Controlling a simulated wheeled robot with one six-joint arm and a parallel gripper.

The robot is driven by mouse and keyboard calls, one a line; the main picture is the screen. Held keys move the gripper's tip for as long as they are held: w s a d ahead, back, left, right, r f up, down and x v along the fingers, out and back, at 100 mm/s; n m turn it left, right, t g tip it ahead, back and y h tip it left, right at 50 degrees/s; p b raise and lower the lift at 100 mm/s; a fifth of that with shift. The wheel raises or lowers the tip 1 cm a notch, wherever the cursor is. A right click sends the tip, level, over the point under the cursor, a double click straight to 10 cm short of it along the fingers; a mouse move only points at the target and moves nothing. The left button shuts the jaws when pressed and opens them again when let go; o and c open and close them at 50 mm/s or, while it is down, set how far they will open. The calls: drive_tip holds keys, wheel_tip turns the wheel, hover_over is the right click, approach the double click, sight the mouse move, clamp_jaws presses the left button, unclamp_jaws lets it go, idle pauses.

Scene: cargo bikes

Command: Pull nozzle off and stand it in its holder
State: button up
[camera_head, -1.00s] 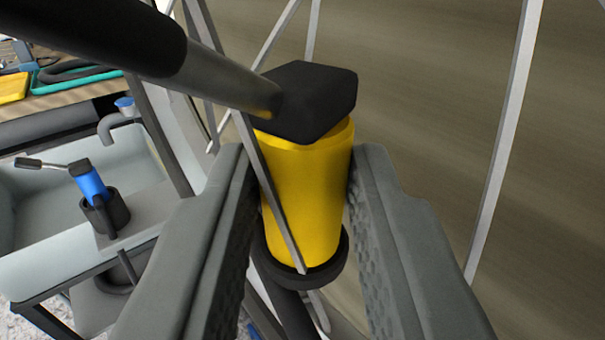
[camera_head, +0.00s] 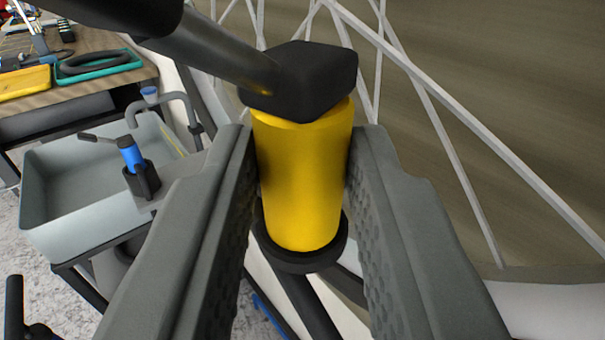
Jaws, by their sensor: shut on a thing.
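My gripper (camera_head: 302,190) is shut on the yellow nozzle (camera_head: 300,175), with one ridged finger on each side of its body. The nozzle has a black angular head (camera_head: 303,82) on top, a dark lever or tube running to the upper left, and a black ring at its base with a dark hose below. A blue nozzle (camera_head: 130,153) with a grey lever stands in a black cup holder (camera_head: 143,181) at the sink's near right corner. No empty holder for the yellow nozzle can be made out.
Wheel spokes (camera_head: 420,95) are close behind and right of the nozzle, with a pale rim at lower right. A grey sink (camera_head: 75,190) with a curved tap (camera_head: 165,100) stands left. A wooden bench (camera_head: 95,75) holds yellow and teal trays.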

drive_tip(key=s+a, duration=0.1)
drive_tip(key=s, duration=1.9)
drive_tip(key=shift+s+a, duration=0.2)
drive_tip(key=shift+s, duration=0.2)
